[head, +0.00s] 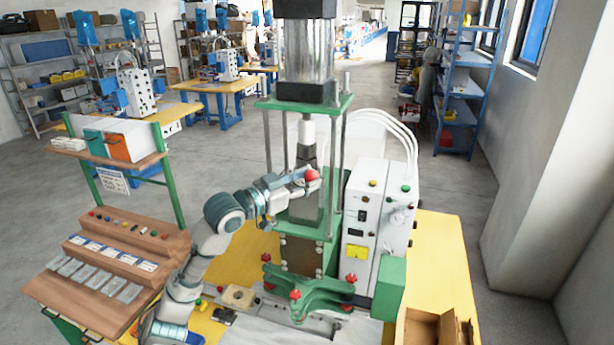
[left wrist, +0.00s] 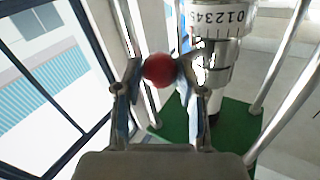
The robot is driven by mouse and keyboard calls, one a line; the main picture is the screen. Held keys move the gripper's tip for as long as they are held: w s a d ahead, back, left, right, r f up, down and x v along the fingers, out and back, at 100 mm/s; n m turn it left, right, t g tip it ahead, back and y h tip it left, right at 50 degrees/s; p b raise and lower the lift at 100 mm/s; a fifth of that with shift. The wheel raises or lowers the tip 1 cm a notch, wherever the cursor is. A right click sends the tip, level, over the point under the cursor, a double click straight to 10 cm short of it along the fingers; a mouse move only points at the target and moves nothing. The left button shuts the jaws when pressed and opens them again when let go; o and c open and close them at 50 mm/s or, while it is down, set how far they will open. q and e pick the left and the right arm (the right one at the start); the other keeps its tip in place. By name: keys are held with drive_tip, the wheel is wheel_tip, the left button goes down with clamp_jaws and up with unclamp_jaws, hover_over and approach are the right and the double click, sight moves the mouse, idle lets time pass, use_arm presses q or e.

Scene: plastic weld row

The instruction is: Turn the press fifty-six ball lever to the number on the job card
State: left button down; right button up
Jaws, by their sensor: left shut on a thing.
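The press (head: 306,120) stands on the yellow bench, with a green frame and a grey ram. The red ball of its lever (head: 312,175) shows at the ram's front, and in the left wrist view (left wrist: 159,70). My left gripper (head: 300,180) is shut on the red ball, with a finger on each side of it in the left wrist view (left wrist: 158,72). A white number ring (left wrist: 222,16) with digits 0 to 5 showing sits beside the ball. I cannot read a job card's number. My right gripper is not in view.
A white control box (head: 378,215) stands right of the press. A green clamp with red knobs (head: 310,290) is in front. A wooden rack (head: 115,255) with cards and grey packets stands at left. An open carton (head: 425,328) is at front right.

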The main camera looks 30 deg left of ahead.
use_arm(q)
drive_tip(key=shift+s+a+r+m+g+h+p, duration=0.1)
drive_tip(key=shift+s+a+m+g+h+p, duration=0.15)
drive_tip(key=shift+a+m+g+h, duration=0.6)
drive_tip(key=shift+s+a+m+g+h+p, duration=0.25)
drive_tip(key=shift+a+m+h, duration=0.45)
drive_tip(key=shift+h, duration=0.6)
drive_tip(key=shift+s+a+r+m+g+h+p, duration=0.15)
drive_tip(key=shift+a+m+g+h+p, duration=0.15)
drive_tip(key=shift+a+m+g+h, duration=0.6)
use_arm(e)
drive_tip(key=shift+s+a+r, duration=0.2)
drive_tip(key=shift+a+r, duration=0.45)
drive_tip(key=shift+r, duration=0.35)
use_arm(q)
drive_tip(key=shift+d+f+h, duration=0.15)
drive_tip(key=shift+d+h, duration=0.05)
drive_tip(key=shift+h, duration=0.05)
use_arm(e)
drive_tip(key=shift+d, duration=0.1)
use_arm(q)
drive_tip(key=c, duration=1)
unclamp_jaws()
drive_tip(key=o, duration=0.3)
drive_tip(key=shift+w+d+f, duration=0.1)
drive_tip(key=shift+w+d, duration=0.05)
drive_tip(key=shift+w, duration=0.05)
